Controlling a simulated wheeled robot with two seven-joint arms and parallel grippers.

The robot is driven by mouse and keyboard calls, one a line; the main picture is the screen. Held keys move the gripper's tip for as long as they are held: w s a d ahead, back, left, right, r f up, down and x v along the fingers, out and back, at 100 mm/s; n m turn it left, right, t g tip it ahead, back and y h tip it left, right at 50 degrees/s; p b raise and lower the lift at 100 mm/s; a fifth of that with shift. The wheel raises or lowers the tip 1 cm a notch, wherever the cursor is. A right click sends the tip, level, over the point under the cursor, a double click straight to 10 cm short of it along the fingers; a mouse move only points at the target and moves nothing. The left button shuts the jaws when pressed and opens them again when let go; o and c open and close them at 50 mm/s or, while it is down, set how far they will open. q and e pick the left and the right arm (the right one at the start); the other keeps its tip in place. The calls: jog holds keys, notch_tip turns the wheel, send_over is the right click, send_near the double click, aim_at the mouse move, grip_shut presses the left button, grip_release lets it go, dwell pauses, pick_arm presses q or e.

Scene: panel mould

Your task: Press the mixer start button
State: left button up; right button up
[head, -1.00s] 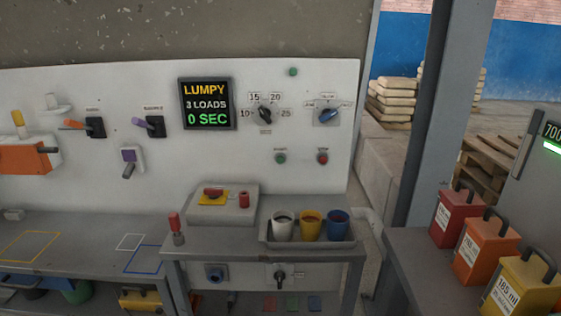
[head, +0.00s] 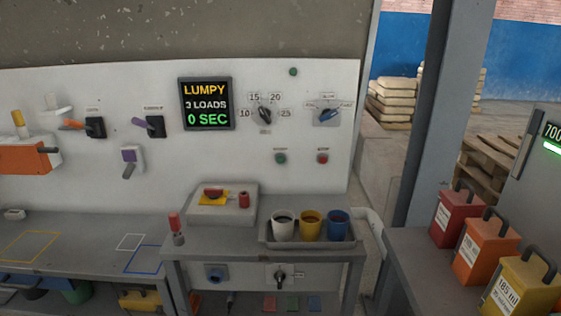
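On the white wall panel (head: 80,190) a green button (head: 280,158) sits at the lower right, with a red button (head: 322,158) to its right. Their labels are too small to read, so I cannot tell for sure which is the mixer start button. Above them are a black dial (head: 265,115) marked 10 to 25 and a blue-knobbed dial (head: 328,116). The display (head: 207,104) reads LUMPY, 3 LOADS, 0 SEC. Neither of my grippers is in view.
Below the buttons, a grey bench holds a tray (head: 308,243) with white, yellow and blue cups. A box (head: 222,212) with red controls stands left of it. Red, orange and yellow canisters (head: 487,240) stand at the right. A grey post (head: 435,110) rises right of the panel.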

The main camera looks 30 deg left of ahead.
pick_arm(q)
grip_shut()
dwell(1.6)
